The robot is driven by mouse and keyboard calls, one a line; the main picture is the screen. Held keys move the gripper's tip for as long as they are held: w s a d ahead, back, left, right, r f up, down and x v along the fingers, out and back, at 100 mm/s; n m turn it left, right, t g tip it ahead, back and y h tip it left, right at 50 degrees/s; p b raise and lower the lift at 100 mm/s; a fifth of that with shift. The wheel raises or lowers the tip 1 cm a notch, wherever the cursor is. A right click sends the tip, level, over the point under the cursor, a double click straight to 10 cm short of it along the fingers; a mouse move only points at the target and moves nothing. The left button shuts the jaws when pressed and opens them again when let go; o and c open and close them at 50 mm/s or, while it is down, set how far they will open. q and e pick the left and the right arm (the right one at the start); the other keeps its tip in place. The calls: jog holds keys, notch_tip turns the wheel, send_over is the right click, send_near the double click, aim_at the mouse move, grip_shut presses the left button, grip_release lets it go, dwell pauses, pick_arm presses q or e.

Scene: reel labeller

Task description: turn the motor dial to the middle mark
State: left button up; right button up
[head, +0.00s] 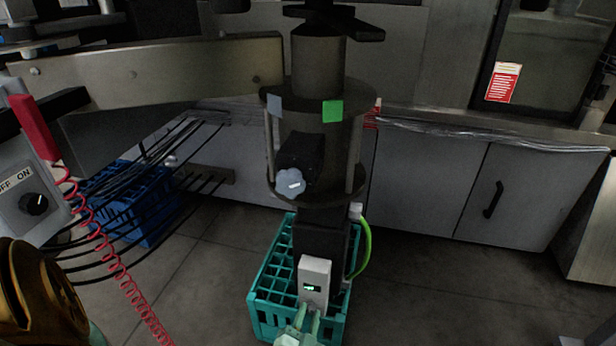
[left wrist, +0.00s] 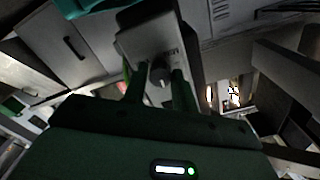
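The motor box is a pale grey box (head: 314,277) with a small green-lit display, mounted low on the dark column above a teal crate. In the left wrist view the box (left wrist: 142,42) carries a dark round dial (left wrist: 160,73) with a pale pointer line. Small lettering beside it is too blurred to read. My left gripper (head: 302,318) is at the lower front of the box. In the left wrist view its two fingers (left wrist: 158,88) are apart, on either side of the dial; I cannot tell whether they touch it. In the head view the dial is hidden. My right gripper is not visible.
The teal crate (head: 265,299) stands under the column, with a green cable (head: 363,255) beside the box. A grey panel at left has another dial (head: 34,204) marked OFF and ON. A red coiled cable (head: 103,245) hangs near a blue crate (head: 150,225). Floor at right is clear.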

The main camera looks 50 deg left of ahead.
pick_arm(q)
jog(key=o, duration=0.3)
jog(key=shift+s+d, duration=0.2)
jog(key=shift+s, duration=0.05)
jog(key=p+v, duration=0.2)
jog(key=v, duration=0.9)
jog(key=shift+s+d+f, duration=0.1)
jog(key=shift+s+d, duration=0.1)
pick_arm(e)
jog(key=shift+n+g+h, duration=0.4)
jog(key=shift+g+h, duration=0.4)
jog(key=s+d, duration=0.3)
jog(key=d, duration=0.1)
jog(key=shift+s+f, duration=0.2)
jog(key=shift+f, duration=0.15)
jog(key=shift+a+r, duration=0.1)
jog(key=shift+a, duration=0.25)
